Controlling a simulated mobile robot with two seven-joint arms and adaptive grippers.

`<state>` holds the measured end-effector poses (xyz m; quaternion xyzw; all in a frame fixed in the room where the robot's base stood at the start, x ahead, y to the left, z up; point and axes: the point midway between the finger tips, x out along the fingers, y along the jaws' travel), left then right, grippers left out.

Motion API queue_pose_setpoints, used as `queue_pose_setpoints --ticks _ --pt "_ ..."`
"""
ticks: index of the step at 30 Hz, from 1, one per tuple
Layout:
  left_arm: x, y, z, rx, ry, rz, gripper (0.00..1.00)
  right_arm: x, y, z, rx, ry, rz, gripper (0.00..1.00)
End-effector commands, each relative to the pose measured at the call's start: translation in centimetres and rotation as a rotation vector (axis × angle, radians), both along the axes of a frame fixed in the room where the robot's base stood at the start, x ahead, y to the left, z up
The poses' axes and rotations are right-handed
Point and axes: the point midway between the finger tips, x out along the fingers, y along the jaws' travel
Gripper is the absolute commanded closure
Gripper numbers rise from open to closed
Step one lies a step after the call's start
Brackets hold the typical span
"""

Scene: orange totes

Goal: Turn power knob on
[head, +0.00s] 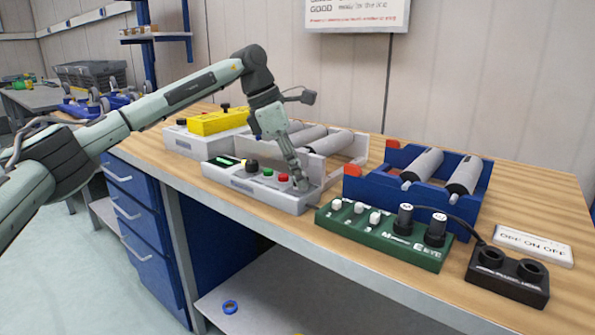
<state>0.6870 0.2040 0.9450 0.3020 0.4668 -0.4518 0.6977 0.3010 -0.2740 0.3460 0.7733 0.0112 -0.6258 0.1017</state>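My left gripper (300,180) points down at the right end of a grey control box (245,186), close to its red button. It hides part of the box there, and I cannot tell whether it touches it. Its fingers look close together, but the gap between them is not clear. The grey box has a black knob (252,165), a green button (268,172), a red button (283,177) and a small green-lit display. Which knob is the power knob is not readable. My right gripper is not in view.
A green box (385,245) with white and black knobs stands to the right, before a blue roller stand (395,187). A black two-socket block (505,285) and a white label plate (532,245) lie farther right. A yellow-topped box (215,122) is behind left.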

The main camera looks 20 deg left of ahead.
Motion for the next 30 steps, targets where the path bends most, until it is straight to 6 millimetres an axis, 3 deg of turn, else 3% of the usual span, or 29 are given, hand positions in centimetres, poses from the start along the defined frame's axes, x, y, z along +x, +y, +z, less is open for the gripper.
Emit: queue_pose_setpoints --ticks 18,30 --pt "-1.6 3.7 10.0 -0.001 -0.003 0.001 0.7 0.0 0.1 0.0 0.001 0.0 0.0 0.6" --pt "-1.8 4.2 11.0 -0.001 -0.001 0.0 0.7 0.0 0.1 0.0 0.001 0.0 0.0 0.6"
